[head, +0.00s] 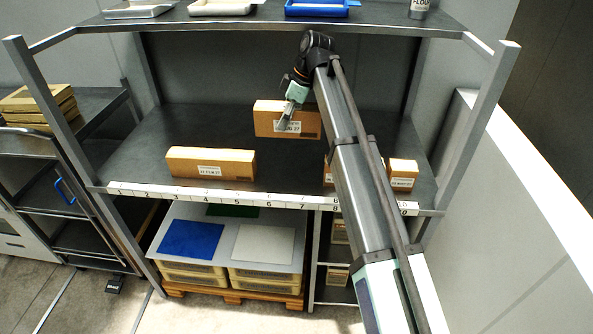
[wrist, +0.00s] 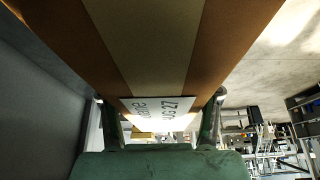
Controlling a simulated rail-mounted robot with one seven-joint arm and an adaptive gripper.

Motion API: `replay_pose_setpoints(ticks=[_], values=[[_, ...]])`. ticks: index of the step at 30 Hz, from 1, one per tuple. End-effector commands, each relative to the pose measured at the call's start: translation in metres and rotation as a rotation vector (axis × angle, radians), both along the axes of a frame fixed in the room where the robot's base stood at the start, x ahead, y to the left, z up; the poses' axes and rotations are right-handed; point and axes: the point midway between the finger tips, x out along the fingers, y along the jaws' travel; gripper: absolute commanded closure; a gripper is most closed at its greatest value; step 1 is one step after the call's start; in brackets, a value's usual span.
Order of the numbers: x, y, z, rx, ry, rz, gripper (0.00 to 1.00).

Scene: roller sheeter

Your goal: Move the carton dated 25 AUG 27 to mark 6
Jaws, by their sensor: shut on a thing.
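A brown carton (head: 262,118) with a white label is in the head view, over the middle of the shelf and behind the strip around marks 6 and 7. The label ends in "27", but its front part is partly covered by my gripper (head: 284,121). My gripper is shut on this carton. In the wrist view the carton (wrist: 145,45) fills the top, with its label upside down between the two fingers (wrist: 160,118). I cannot tell whether it rests on the shelf or hangs just above it. Mark 6 (head: 268,202) is on the white strip at the shelf's front edge.
A long carton (head: 180,161) stands near the front, behind marks 3 to 5. A small carton (head: 403,168) stands at the right end, and another (head: 328,172) is mostly hidden by my arm. The shelf (head: 285,168) is bare just behind mark 6. Trays (head: 317,8) sit on the upper shelf.

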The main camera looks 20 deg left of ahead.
Motion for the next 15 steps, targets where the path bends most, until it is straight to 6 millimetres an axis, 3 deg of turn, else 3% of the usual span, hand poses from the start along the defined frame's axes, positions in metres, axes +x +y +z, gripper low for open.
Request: replay_pose_setpoints(ticks=[15], values=[[-0.001, -0.001, -0.118, -0.002, 0.002, -0.001, 0.87]])
